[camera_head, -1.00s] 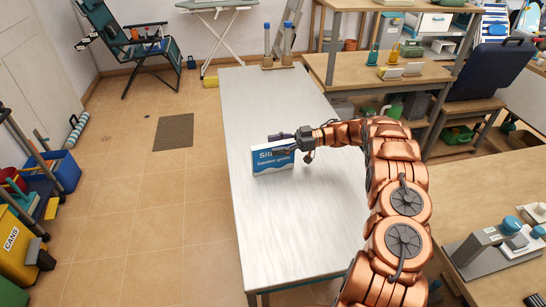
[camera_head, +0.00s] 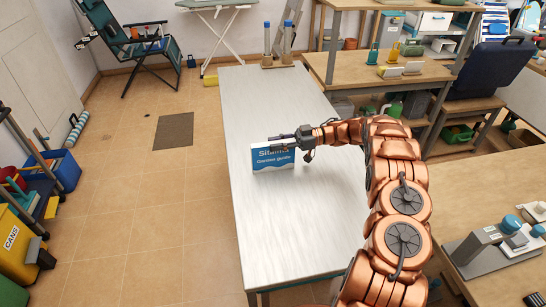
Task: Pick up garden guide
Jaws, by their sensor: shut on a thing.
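Tubes with blue caps in a wooden rack (camera_head: 278,55) stand at the table's far end. Wooden shelves (camera_head: 375,70) stand at the back right. A wooden bench (camera_head: 490,190) with a grey device is at the right. The table's near half is clear.

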